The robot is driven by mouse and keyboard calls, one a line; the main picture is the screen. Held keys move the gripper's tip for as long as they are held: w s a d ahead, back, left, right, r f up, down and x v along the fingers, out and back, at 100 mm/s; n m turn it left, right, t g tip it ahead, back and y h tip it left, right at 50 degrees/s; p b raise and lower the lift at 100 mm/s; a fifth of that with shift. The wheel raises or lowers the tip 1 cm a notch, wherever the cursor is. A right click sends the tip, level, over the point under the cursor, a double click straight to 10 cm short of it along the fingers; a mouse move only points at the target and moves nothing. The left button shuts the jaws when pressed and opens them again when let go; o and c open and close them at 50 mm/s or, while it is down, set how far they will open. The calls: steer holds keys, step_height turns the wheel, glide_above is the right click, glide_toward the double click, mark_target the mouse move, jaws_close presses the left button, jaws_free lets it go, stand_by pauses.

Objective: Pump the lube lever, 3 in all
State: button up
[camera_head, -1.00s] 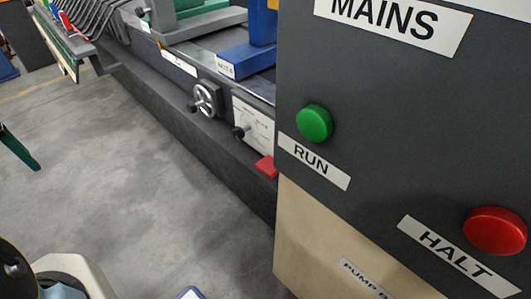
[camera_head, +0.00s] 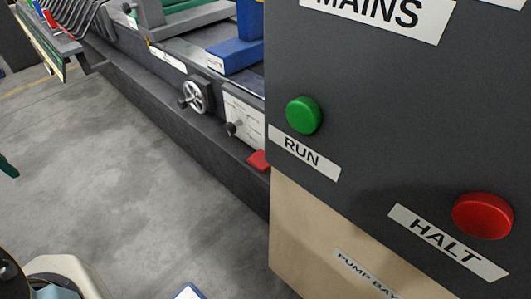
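No part in view carries a readable lube label, so I cannot tell which one is the lube lever. A red block-like part (camera_head: 259,160) sticks out low on the machine, just left of the dark cabinet. A small black knob (camera_head: 231,128) sits on a white plate (camera_head: 243,117) above it. A handwheel (camera_head: 194,97) is farther left on the machine's side. My gripper is not in view. A pale rounded part with dark and light blue pieces, likely my own arm, shows at the bottom left corner.
The dark cabinet (camera_head: 390,110) fills the right side, with a green RUN button (camera_head: 303,115), a red HALT button (camera_head: 482,215) and a beige lower panel (camera_head: 305,235) labelled PUMP BAY. Grey floor (camera_head: 110,180) is open at left. A dark green piece (camera_head: 8,168) shows at the left edge.

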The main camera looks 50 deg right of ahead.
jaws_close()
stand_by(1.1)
